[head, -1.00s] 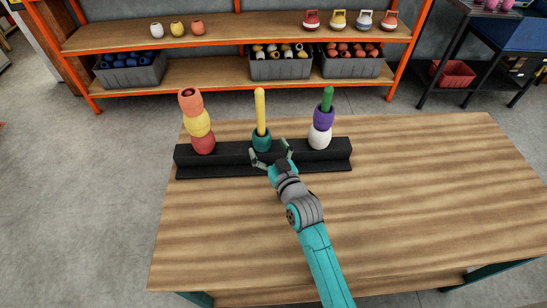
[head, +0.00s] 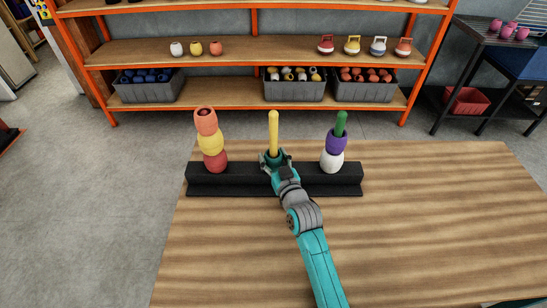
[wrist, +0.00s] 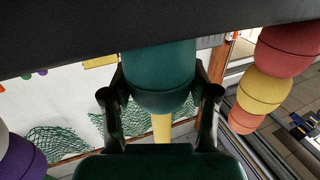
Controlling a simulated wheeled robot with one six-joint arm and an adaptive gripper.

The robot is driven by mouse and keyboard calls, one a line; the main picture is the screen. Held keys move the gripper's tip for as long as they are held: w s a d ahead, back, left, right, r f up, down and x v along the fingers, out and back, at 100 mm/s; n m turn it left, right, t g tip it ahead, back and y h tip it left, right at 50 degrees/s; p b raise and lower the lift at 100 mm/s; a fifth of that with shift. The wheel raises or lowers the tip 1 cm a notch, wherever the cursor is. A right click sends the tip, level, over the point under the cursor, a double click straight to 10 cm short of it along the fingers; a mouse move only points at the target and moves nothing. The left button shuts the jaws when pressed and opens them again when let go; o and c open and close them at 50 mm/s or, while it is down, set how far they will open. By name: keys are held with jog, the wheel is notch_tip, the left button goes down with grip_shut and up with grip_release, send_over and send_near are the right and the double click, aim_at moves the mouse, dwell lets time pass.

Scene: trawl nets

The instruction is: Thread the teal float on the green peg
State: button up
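The teal float (head: 275,163) sits low on the yellow peg (head: 273,131) at the middle of the black rack (head: 318,180). In the wrist view the teal float (wrist: 160,75) lies between both fingers of my gripper (wrist: 161,88), which appear to touch its sides. My gripper (head: 275,160) is shut on it in front of the peg. The green peg (head: 341,120) stands to the right, holding a purple float (head: 336,141) above a white float (head: 332,161). The green peg's top is bare.
The left stack has a coral float (head: 206,121), a yellow float (head: 210,142) and a red float (head: 215,161). The wooden table (head: 430,225) is clear on the right. A shelf (head: 250,48) with floats and crates stands behind.

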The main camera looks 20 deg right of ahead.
jog(key=shift+c, duration=1)
jog(key=o, duration=0.3)
jog(key=c, duration=0.4)
jog(key=shift+r, duration=12)
